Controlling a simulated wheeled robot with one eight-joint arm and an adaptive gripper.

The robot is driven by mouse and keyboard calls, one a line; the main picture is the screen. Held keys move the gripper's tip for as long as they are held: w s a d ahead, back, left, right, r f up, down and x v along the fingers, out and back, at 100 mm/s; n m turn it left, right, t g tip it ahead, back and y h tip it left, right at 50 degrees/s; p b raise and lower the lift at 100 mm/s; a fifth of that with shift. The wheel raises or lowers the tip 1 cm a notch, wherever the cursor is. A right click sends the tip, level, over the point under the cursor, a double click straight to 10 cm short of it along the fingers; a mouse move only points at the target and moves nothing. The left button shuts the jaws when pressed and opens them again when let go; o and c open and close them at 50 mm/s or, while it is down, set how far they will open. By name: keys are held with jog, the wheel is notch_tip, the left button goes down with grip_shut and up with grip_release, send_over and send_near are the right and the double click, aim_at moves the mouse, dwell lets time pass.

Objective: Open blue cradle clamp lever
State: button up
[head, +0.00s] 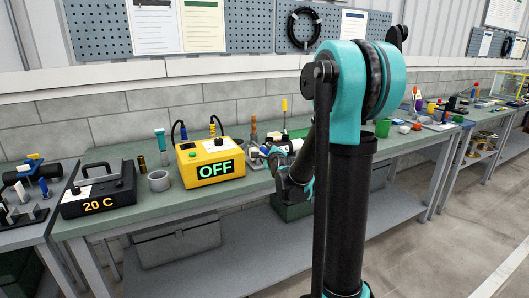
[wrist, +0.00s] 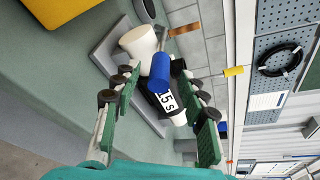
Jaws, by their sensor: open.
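In the wrist view, my gripper (wrist: 157,82) is open, its two green-padded fingers spread on either side of a short blue cylinder (wrist: 159,71). The blue cylinder looks like the blue lever's grip, but I cannot tell for sure. It stands in front of a black block with a "15 s" label (wrist: 169,101), beside a white cylinder (wrist: 140,42). A grey base plate (wrist: 108,48) lies below them. I see no clear contact between fingers and blue cylinder. In the head view, my arm hides much of this spot on the bench.
A yellow box reading OFF (head: 211,161) stands left of my gripper on the green bench (head: 140,206). A grey ring (head: 159,181) and a black box reading 20 C (head: 98,192) are farther left. A screwdriver with a yellow handle (head: 284,105) stands behind.

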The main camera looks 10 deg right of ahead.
jog(key=shift+x, duration=1.9)
grip_shut()
